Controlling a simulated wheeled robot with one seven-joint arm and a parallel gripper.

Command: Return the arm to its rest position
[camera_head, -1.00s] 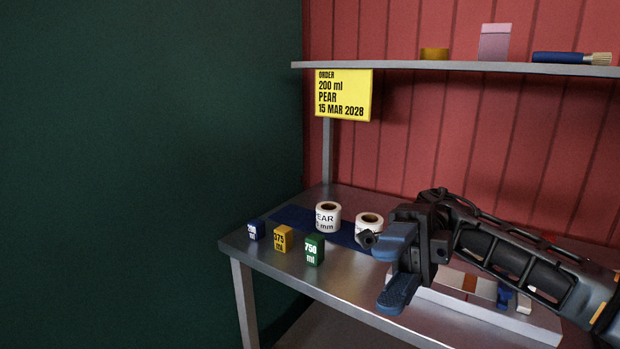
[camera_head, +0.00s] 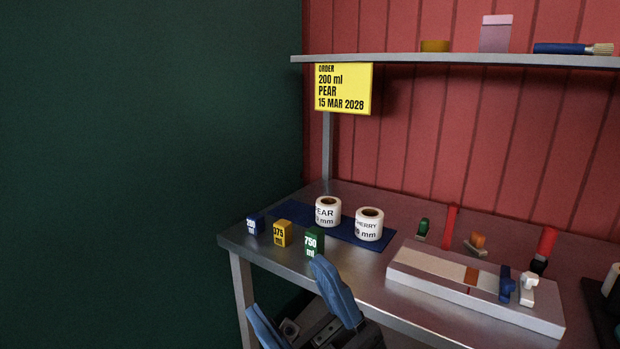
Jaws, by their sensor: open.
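My gripper (camera_head: 300,306) is low in the view at the bottom, in front of the table's front edge. Its two blue fingers are spread apart with nothing between them. The tip of the right finger shows just below the green 750 ml block (camera_head: 314,244) in the picture; I cannot tell how far apart they are in depth. The rest of my arm is out of view below.
The steel table (camera_head: 360,290) carries a blue 200 ml block (camera_head: 255,226), a yellow 375 ml block (camera_head: 282,233), PEAR (camera_head: 327,213) and CHERRY (camera_head: 369,226) rolls on a blue mat (camera_head: 291,213), and a long pale fixture (camera_head: 430,275). A shelf (camera_head: 450,61) with a yellow order sign (camera_head: 343,88) is above.

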